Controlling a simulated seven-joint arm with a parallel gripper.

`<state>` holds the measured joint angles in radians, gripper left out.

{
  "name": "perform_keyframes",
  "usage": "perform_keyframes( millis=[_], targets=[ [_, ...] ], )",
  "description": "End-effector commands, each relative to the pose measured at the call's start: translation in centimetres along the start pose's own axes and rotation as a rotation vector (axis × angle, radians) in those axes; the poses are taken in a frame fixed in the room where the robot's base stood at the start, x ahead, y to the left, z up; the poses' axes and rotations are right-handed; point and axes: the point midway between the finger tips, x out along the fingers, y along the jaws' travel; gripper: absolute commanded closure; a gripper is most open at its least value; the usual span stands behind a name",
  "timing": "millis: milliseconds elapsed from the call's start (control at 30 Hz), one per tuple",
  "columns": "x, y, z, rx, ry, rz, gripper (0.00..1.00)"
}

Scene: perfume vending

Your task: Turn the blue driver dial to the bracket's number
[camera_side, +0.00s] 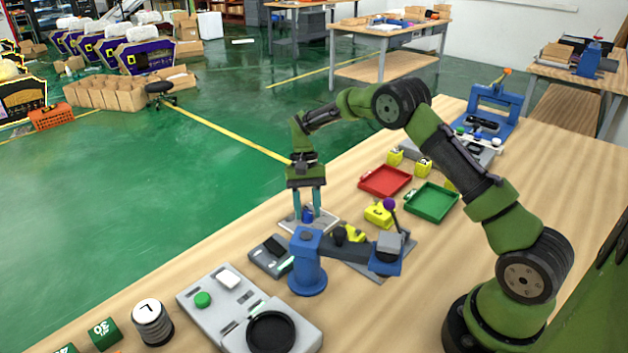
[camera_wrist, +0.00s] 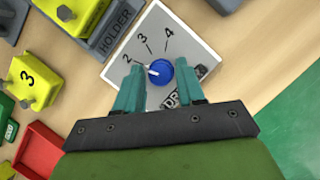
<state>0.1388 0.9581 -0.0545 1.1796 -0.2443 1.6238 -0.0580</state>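The blue driver dial (camera_wrist: 160,71) sits on a light plate (camera_wrist: 185,42) marked 2, 3 and 4. Its white pointer points left in the wrist view, nearest the 2 side. My gripper (camera_wrist: 160,77) is open, with one teal finger on each side of the dial; I cannot tell whether they touch it. In the side view my gripper (camera_side: 306,208) points down over the dial (camera_side: 307,216). A yellow bracket (camera_wrist: 30,82) shows a black 3. Another yellow piece (camera_wrist: 70,14) is at the plate labelled HOLDER (camera_wrist: 112,30); no number shows on it.
A blue post with an arm (camera_side: 308,265) stands close in front of the dial plate. A dark grey device (camera_side: 270,257) lies to its left. The red tray (camera_side: 385,180) and green tray (camera_side: 432,201) lie behind to the right. The table's edge is near the dial.

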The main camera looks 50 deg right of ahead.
Motion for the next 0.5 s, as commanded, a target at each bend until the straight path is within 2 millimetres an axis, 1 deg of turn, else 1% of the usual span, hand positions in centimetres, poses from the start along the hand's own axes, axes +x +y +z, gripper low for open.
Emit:
perform_keyframes(
  millis=[33,100,367,500],
  targets=[
    [0.0,0.0,0.0,0.000,0.000,0.000,0.53],
    [0.0,0.0,0.0,0.000,0.000,0.000,0.45],
    [0.0,0.0,0.0,0.000,0.001,-0.001,0.45],
    [-1.0,0.0,-0.1,-0.001,0.003,-0.002,0.45]
  ],
)
